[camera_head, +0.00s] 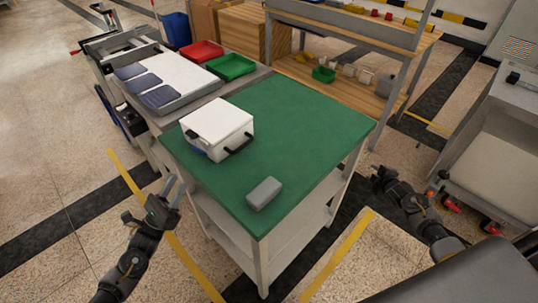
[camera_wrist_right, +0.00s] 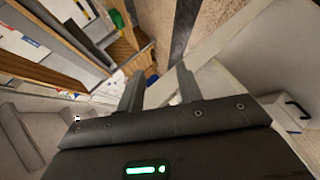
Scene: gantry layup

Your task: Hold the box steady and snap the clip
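A white box (camera_head: 216,124) with a pale lid sits on the green-topped table (camera_head: 300,125), toward its left side. A dark handle or clip (camera_head: 239,145) shows on its right front side, and a small blue part (camera_head: 196,138) on its left front side. Whether the clip is fastened I cannot tell. My left gripper (camera_head: 170,187) is open and empty, left of the table's front left edge and apart from the box. My right gripper (camera_head: 378,174) is right of the table, away from the box. In the right wrist view its two fingers (camera_wrist_right: 152,92) stand apart with nothing between them.
A grey block (camera_head: 264,193) lies near the table's front corner. Behind left, a cart carries dark pads, a red tray (camera_head: 201,52) and a green tray (camera_head: 231,66). A wooden shelf bench (camera_head: 340,80) stands behind. A grey machine (camera_head: 495,150) stands right. The table's right half is clear.

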